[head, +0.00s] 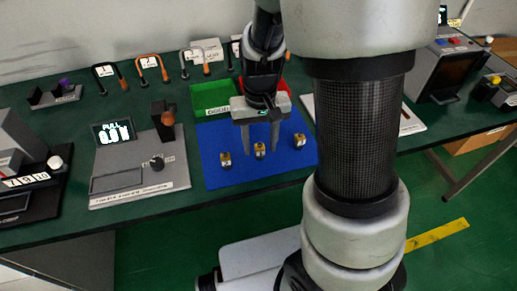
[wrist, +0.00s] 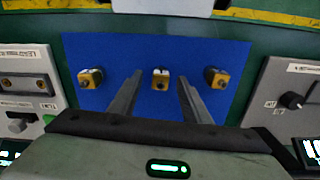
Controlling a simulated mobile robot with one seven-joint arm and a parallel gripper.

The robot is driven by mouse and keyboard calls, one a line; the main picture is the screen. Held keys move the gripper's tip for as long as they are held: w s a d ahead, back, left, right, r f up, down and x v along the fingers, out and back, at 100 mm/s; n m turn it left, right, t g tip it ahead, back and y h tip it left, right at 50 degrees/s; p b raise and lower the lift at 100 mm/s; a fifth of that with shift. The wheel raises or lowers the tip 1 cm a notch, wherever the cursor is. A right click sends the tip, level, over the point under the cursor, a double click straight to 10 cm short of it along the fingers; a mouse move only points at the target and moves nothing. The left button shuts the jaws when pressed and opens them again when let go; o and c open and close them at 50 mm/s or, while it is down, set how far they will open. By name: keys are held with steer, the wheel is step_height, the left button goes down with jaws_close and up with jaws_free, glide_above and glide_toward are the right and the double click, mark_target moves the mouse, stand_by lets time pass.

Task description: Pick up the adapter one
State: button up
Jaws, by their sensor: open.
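Three small brass-coloured adapters lie in a row on a blue mat (head: 228,180). In the head view they are the left adapter (head: 225,160), the middle adapter (head: 260,150) and the right adapter (head: 299,141). The wrist view shows them too: left (wrist: 90,78), middle (wrist: 160,78), right (wrist: 216,77). I cannot read which one is numbered one. My gripper (head: 261,147) is open and empty, fingers pointing down above the mat. In the wrist view, the middle adapter appears between my fingertips (wrist: 158,80), with the other two outside them.
Green (head: 212,98) and red (head: 278,88) bins stand behind the mat. A grey device with a display and knob (head: 140,165) is to its left. Hooked cables (head: 148,66) stand along the back. A dark machine (head: 445,68) is at right.

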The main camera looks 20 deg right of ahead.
steer(key=shift+f, duration=0.85)
steer(key=shift+c, duration=0.5)
jaws_close()
steer(key=shift+r, duration=0.1)
